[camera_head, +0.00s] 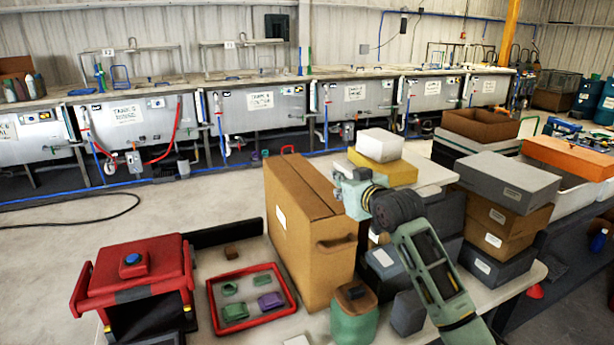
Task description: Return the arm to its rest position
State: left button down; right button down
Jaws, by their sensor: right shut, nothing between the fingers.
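My right arm (427,262) reaches up from the lower right over the table. Its gripper (347,182) is at the upper end, shut and empty. It is in front of the stacked boxes in this view and near the top right corner of the tall brown cardboard box (298,240). I cannot tell how close it is to the box. My left gripper is not in view.
On the table are a red toolbox (130,275), a red-rimmed tray (212,302) with green and purple pieces, and a green container (353,318). Grey and brown boxes (507,180) are stacked right of the arm. Dip tanks (262,107) line the back wall, with open floor before them.

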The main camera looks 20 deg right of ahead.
jog(key=s+a+f+n+g, duration=0.1)
jog(key=s+a+f+g, duration=0.25)
jog(key=s+f, duration=0.6)
jog(key=s+a+f+g, duration=0.2)
jog(key=s+a+f, duration=0.4)
jog(key=f, duration=0.7)
jog(key=s+a+f+g, duration=0.1)
jog(key=s+f+g, duration=0.3)
jog(key=s, duration=1.3)
jog(key=s+a+f+g, duration=0.2)
jog(key=s+f, duration=0.4)
jog(key=s, duration=1)
notch_tip(320, 180, down, 27)
jog(key=s+g+b, duration=0.2)
jog(key=s+d+f+b, duration=0.1)
jog(key=s+d+f, duration=0.2)
jog(key=s+f, duration=1.4)
jog(key=shift+f+g+h+b, duration=0.35)
jog(key=shift+f+h+b, duration=0.05)
jog(key=shift+f, duration=0.5)
